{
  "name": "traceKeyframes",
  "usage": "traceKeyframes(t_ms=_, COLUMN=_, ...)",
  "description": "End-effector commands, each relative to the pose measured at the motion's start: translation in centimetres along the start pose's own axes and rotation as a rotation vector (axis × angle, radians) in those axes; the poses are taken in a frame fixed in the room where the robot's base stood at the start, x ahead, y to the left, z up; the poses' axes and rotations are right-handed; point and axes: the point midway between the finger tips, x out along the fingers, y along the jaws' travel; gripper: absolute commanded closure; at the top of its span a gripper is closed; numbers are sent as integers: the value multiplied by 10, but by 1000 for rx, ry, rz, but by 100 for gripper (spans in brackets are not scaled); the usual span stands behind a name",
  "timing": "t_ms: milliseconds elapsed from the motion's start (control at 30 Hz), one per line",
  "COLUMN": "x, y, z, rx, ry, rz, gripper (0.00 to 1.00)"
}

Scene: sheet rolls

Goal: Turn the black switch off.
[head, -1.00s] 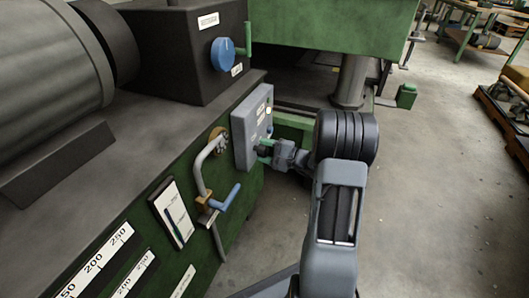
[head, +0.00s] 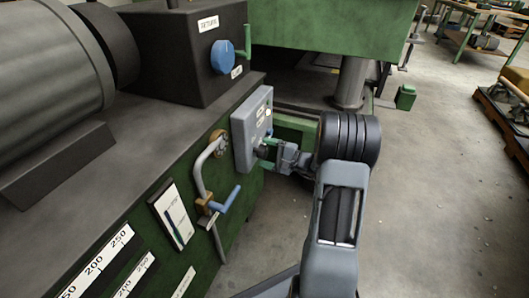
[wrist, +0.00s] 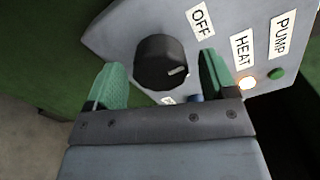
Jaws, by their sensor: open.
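The black switch (wrist: 160,62) is a round knob on a grey control panel (wrist: 112,36). My gripper (wrist: 162,64) is open, with one green finger on each side of the knob and a small gap visible on both sides. In the head view, the knob (head: 262,151) shows small and dark in front of my gripper (head: 268,149), on the panel (head: 243,141) at the side of the green machine.
A lit lamp (wrist: 247,83) sits by the HEAT label and a green lamp or button (wrist: 277,73) by PUMP. A blue knob (head: 223,56) is on the black box above.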

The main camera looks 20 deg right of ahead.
Motion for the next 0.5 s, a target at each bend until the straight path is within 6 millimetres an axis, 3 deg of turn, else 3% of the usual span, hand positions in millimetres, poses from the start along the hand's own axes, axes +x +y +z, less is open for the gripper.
traceKeyframes(t_ms=500, x=-99, y=-2, z=1, rx=2, ry=4, rz=-1, gripper=22)
